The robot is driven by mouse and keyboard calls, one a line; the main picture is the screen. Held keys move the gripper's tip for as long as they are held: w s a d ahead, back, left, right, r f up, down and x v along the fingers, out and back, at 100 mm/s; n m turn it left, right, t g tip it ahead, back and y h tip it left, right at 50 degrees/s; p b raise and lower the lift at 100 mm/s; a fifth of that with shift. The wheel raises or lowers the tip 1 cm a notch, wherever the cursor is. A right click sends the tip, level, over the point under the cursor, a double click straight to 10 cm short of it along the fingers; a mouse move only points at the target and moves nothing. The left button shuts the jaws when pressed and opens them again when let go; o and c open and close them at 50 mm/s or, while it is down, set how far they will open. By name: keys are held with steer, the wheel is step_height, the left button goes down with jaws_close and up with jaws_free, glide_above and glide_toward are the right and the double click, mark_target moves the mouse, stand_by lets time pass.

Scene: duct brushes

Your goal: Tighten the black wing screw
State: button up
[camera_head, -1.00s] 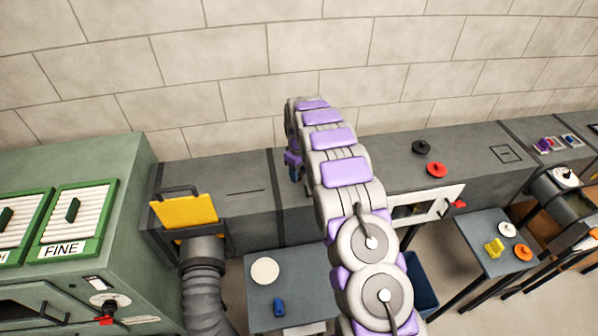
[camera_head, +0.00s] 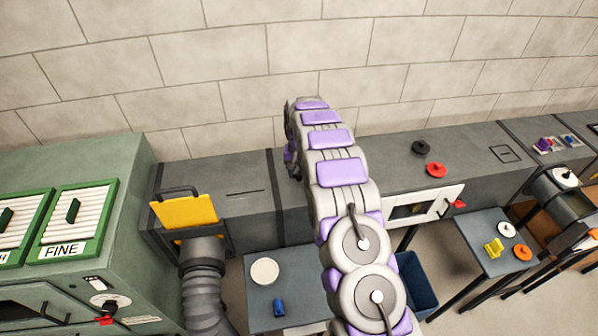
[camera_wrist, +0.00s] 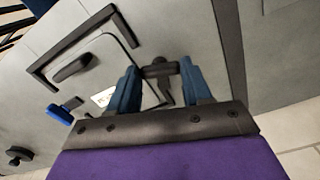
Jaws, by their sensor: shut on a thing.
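In the wrist view, the two blue fingers of my gripper (camera_wrist: 159,66) stand on either side of a small dark piece, which looks like the black wing screw (camera_wrist: 160,72). The fingers are shut on it, and its ends are partly hidden between them. It sits over a grey panel surface, with a darker shape or shadow below it. In the head view my arm reaches to the grey duct by the wall, and the arm itself hides the fingertips and the screw.
A yellow plate (camera_head: 185,211) stands at the left.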

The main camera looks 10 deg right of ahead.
mark_target(298, 174)
steer(key=m, duration=0.7)
steer(key=shift+w+r+p, duration=0.1)
steer(key=shift+r+p, duration=0.05)
steer(key=shift+p, duration=0.2)
steer(key=m+p, duration=0.1)
steer(key=m, duration=0.5)
steer(key=shift+m, duration=0.3)
steer(key=o, duration=1.1)
steer(key=shift+a, duration=0.1)
steer(key=shift+c, duration=0.2)
step_height(298, 174, up, 17)
